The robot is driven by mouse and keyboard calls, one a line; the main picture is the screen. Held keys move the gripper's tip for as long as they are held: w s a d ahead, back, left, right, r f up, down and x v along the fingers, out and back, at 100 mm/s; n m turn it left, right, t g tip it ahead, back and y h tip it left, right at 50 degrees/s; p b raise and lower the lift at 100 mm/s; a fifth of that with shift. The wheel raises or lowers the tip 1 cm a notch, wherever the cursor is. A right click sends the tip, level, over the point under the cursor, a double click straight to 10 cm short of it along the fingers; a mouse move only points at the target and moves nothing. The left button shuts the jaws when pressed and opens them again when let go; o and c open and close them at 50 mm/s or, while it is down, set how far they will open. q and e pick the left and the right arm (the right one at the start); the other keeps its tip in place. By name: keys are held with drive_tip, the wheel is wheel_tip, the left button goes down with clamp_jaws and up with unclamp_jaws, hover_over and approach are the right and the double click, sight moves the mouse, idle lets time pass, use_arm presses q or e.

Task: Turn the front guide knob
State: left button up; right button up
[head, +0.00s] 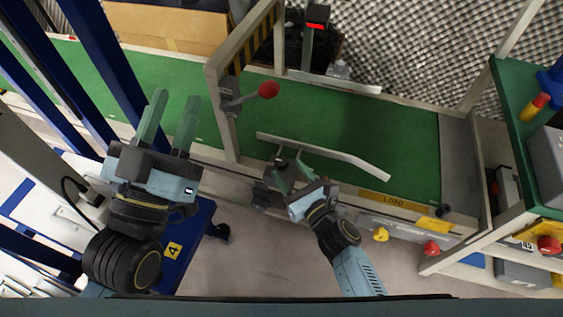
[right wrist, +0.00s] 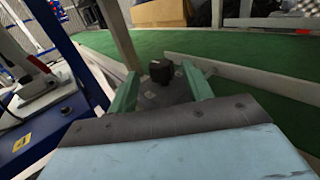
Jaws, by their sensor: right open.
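The front guide knob is a small black knob (right wrist: 160,72) on a dark bracket at the near edge of the green conveyor belt. In the head view the knob (head: 279,163) is partly hidden by my right gripper. My right gripper (head: 290,170) is open; in the right wrist view its green fingers (right wrist: 160,88) stand on either side of the knob, which shows between their tips. I cannot tell whether they touch it. A pale guide rail (head: 335,157) lies aslant over the belt beside the knob. My left gripper (head: 176,115) is open and empty, left of the gantry frame.
The green belt (head: 385,130) is clear right of the rail. A beige gantry post (head: 222,110) with a red-ball lever (head: 268,90) stands left of the knob. Yellow (head: 381,234) and red (head: 431,248) knobs sit on the front side. A blue cart (head: 185,245) stands below left.

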sight(285, 165)
use_arm(q)
drive_tip(key=shift+s+a+r+t+h+b, duration=0.1)
drive_tip(key=shift+s+r+t+h+b, duration=0.2)
drive_tip(key=shift+s+r+t+b, duration=0.5)
use_arm(e)
drive_tip(key=shift+x, duration=2.3)
use_arm(q)
drive_tip(key=shift+w+t, duration=0.15)
drive_tip(key=shift+t, duration=0.15)
drive_tip(key=shift+p, duration=0.3)
use_arm(e)
drive_tip(key=c, duration=0.9)
